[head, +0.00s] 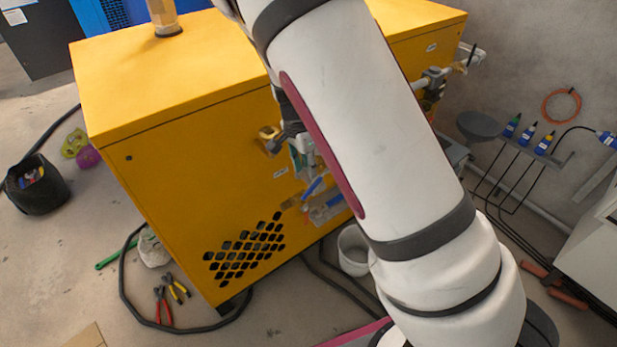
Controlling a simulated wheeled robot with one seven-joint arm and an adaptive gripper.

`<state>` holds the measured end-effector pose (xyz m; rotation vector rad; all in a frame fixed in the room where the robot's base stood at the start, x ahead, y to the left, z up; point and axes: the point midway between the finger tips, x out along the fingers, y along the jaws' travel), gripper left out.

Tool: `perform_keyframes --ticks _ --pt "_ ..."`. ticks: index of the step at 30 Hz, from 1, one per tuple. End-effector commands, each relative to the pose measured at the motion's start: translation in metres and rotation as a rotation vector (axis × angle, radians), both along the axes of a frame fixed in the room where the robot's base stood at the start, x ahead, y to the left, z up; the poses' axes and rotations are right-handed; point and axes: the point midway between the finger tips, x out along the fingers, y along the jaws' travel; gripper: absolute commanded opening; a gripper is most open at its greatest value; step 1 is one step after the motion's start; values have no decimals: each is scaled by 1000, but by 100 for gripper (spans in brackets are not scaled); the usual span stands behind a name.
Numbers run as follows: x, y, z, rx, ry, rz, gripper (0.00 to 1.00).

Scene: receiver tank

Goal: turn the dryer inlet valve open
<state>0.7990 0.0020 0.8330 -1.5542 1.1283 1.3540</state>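The yellow dryer cabinet (190,170) fills the middle of the head view. On its side facing me is a brass pipe stub (268,133) with small metal fittings beside it. A blue lever handle (313,188) shows below them, slanting up to the right. Another blue part (327,208) sits lower still. I cannot tell which fitting is the dryer inlet valve. My gripper (304,163) is at these fittings, mostly hidden behind my white arm. I cannot tell whether its fingers touch a handle or are open or shut.
More pipe fittings (432,80) stick out at the cabinet's right end. A white bucket (353,250) stands on the floor near the cabinet. Pliers (163,303), a black hose (122,285) and a black tool bag (36,185) lie to the left.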

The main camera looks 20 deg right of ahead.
Motion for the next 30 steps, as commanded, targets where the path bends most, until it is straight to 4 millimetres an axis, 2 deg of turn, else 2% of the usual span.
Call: perform_keyframes --ticks 3,6,15,18,19,20,24,30 --pt "0 2 14 1 -2 0 27" --pt "-1 3 19 0 1 1 27" --pt "-1 3 21 0 1 -1 27" --pt "-2 3 22 3 3 8 4" --pt "-2 3 24 6 4 17 0" --pt "-3 3 25 11 7 31 0" --pt "-12 5 35 45 36 178 0" --pt "-12 6 31 64 94 537 0"
